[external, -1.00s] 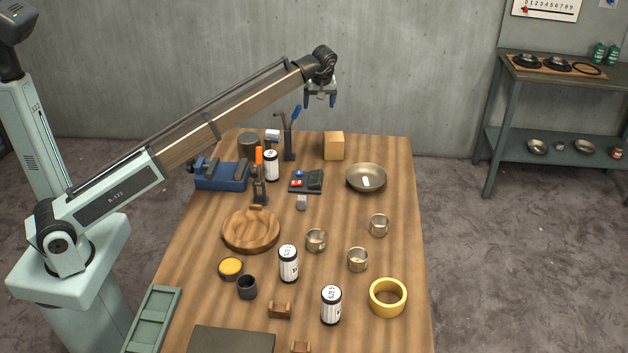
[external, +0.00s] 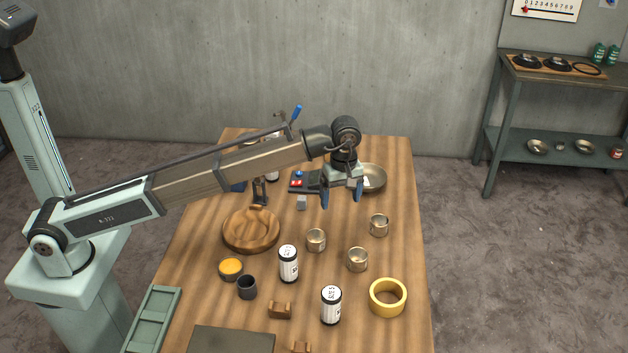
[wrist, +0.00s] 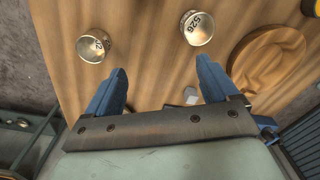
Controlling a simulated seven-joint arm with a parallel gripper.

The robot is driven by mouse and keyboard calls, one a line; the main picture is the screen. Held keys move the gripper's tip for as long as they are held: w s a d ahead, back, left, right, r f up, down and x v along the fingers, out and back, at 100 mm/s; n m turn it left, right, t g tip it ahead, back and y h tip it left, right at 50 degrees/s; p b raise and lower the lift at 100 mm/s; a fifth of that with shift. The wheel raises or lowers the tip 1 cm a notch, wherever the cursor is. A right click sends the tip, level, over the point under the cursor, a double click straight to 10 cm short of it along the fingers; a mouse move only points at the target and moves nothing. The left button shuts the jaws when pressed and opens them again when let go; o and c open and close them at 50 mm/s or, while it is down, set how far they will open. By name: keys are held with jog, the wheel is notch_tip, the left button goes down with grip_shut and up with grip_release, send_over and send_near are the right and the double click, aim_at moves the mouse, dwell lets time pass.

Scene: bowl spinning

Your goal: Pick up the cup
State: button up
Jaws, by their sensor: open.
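Several small cups stand on the wooden table. Three are metal: one left of the others (external: 316,240), one at right (external: 378,225) and one nearer the front (external: 357,260). A dark grey cup (external: 247,287) stands at front left. My gripper (external: 341,197) is open and empty, pointing down above the table behind the metal cups, touching none. In the wrist view my gripper (wrist: 160,72) shows two spread blue fingers. Beyond them are two metal cups with dark markings, one at left (wrist: 93,46) and one at upper middle (wrist: 197,28).
A wooden dish (external: 232,241) lies left of the cups. White labelled canisters (external: 289,264) (external: 331,306) and a yellow ring (external: 388,311) stand in front. A metal bowl (external: 375,180) and small grey cube (external: 302,203) are near my gripper. The table's right edge is fairly clear.

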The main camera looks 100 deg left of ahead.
jog(key=n, duration=0.1)
send_over(316, 238)
jog(key=d, duration=0.2)
notch_tip(316, 238, down, 14)
jog(key=shift+w+d+r, duration=0.1)
jog(key=shift+d+r, duration=0.05)
jog(key=shift+r, duration=0.05)
dwell(0.4)
jog(key=c, duration=1.1)
